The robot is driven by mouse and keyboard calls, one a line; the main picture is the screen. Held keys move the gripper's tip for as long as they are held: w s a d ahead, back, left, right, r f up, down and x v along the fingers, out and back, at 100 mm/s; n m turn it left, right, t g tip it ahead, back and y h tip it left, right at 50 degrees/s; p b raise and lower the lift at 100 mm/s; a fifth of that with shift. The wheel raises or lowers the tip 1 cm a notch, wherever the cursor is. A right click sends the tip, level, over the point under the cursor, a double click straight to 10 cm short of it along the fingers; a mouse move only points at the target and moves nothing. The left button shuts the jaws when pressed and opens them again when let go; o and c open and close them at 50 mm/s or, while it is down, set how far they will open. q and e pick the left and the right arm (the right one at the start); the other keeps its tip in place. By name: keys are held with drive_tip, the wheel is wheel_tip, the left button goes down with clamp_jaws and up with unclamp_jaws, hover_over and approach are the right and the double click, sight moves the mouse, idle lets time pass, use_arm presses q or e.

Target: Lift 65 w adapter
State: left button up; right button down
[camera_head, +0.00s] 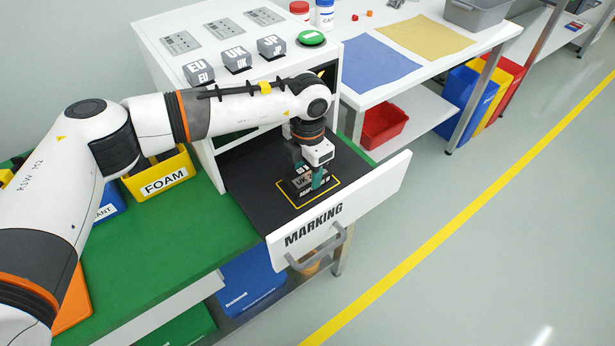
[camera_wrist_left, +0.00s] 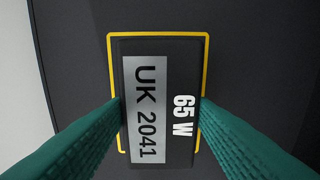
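The 65 W adapter (camera_wrist_left: 160,104) is a dark block with a silver plate reading "UK 2041" and white "65 W" lettering. It lies inside the yellow outline on the black floor of the marking drawer (camera_head: 240,168). In the head view the adapter (camera_head: 298,184) is partly covered by my gripper. My left gripper (camera_head: 318,183) reaches down into the drawer. In the left wrist view the green fingers of the left gripper (camera_wrist_left: 160,100) stand on both sides of the adapter, at or very near its long sides. I cannot tell whether they press on it. My right gripper is out of view.
The open drawer's white front (camera_head: 340,210) stands beside my gripper. The white marking machine (camera_head: 225,60) with EU, UK and JP blocks and a green button (camera_head: 311,38) rises behind. A yellow FOAM bin (camera_head: 162,178) sits on the green bench (camera_head: 180,230) to the left.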

use_arm(q)
drive_tip(key=c, duration=0.3)
drive_tip(key=shift+r, duration=0.15)
drive_tip(key=shift+c, duration=0.2)
